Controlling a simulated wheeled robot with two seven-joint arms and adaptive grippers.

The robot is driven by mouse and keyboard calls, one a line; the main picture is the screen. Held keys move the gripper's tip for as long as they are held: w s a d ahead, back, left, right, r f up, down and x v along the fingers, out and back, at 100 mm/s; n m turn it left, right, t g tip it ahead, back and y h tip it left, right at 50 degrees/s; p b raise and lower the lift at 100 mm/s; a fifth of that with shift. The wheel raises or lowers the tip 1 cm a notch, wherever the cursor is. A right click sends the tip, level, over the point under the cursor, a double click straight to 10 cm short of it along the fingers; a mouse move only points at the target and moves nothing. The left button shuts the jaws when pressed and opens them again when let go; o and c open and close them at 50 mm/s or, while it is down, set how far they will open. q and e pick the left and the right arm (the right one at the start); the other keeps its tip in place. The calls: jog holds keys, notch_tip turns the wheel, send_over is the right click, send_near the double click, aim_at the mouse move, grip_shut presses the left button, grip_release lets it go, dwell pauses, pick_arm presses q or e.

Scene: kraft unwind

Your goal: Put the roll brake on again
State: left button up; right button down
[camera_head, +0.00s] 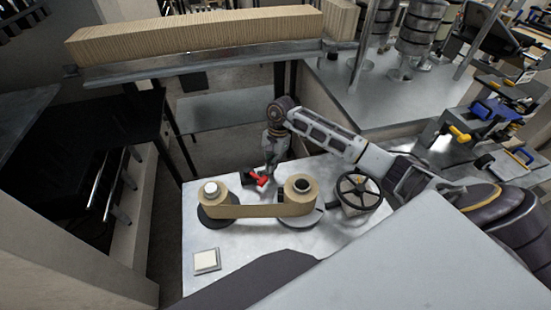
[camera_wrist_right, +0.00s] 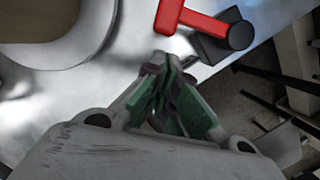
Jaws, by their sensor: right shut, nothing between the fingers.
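The roll brake is a red lever (camera_head: 257,178) on a dark block at the back edge of the metal table, between the two kraft rolls. My right gripper (camera_head: 271,178) is just right of the lever in the head view. In the wrist view its fingers (camera_wrist_right: 165,65) are shut and empty, a little apart from the lever. The kraft paper (camera_head: 260,210) runs between the left roll (camera_head: 220,203) and the right roll (camera_head: 299,187). My left gripper is not in view.
A black handwheel (camera_head: 358,192) stands right of the rolls. A pale square button (camera_head: 206,261) sits at the table's front left. A long stack of brown board (camera_head: 200,35) rests on a rack behind.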

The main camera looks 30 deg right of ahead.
jog(key=shift+s+a, duration=0.25)
jog(key=shift+a, duration=0.2)
